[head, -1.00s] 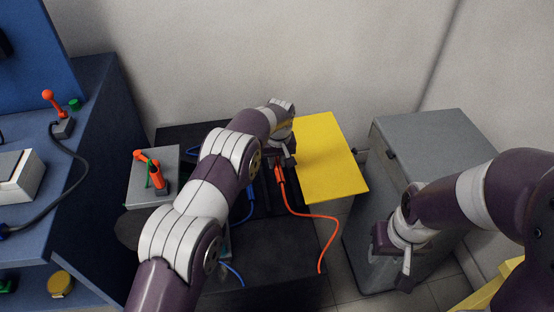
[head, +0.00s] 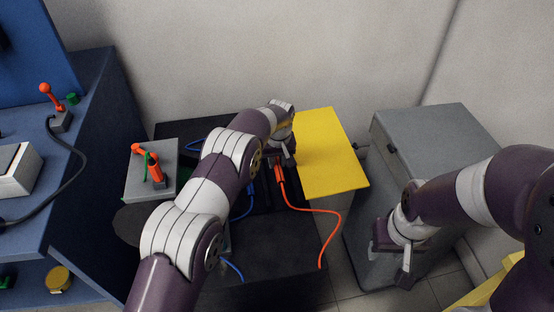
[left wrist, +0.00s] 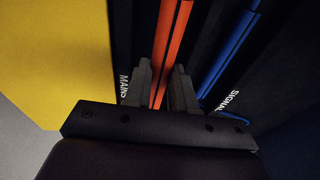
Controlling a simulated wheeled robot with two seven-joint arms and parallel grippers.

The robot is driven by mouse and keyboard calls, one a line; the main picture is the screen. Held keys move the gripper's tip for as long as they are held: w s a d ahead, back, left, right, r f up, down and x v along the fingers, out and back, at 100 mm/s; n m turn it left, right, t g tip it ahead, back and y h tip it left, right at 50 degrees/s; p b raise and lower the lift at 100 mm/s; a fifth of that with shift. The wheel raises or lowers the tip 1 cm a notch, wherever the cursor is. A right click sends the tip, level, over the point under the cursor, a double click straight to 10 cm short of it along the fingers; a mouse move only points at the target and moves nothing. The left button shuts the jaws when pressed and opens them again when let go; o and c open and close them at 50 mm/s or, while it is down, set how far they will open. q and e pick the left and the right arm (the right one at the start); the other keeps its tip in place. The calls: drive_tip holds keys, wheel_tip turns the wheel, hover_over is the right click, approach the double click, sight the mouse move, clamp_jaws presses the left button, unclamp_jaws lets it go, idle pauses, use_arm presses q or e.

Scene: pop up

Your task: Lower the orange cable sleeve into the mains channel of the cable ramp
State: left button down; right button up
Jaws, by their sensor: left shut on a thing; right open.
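The orange cable sleeve (head: 280,173) is at the black cable ramp (head: 264,228), beside the yellow lid. My left gripper (head: 282,160) is over the ramp and shut on the sleeve. In the left wrist view the sleeve (left wrist: 172,45) runs between the two fingers (left wrist: 158,88), beside the MAINS label. A blue cable (left wrist: 232,45) lies in the channel marked SIGNAL. Whether the sleeve rests on the channel floor cannot be told. My right gripper (head: 401,262) is open and empty in front of the grey cabinet.
The yellow panel (head: 331,155) stands right beside the ramp. The grey cabinet (head: 432,135) is further right. A grey box with an orange lever (head: 151,165) sits left of the ramp, and a blue bench (head: 85,150) is at far left.

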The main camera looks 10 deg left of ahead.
sight(277, 170)
use_arm(q)
drive_tip(key=shift+f+b, duration=1.4)
drive_tip(key=shift+f, duration=1.05)
idle(0.7)
drive_tip(key=c, duration=0.8)
unclamp_jaws()
drive_tip(key=shift+c, duration=0.2)
drive_tip(key=r+p, duration=0.1)
drive_tip(key=r, duration=0.3)
drive_tip(key=s+r+p, duration=0.1)
drive_tip(key=r+p, duration=0.1)
drive_tip(key=r, duration=0.2)
drive_tip(key=s+r+p, duration=0.1)
drive_tip(key=r, duration=0.3)
drive_tip(key=shift+d+r, duration=0.25)
drive_tip(key=shift+r, duration=0.05)
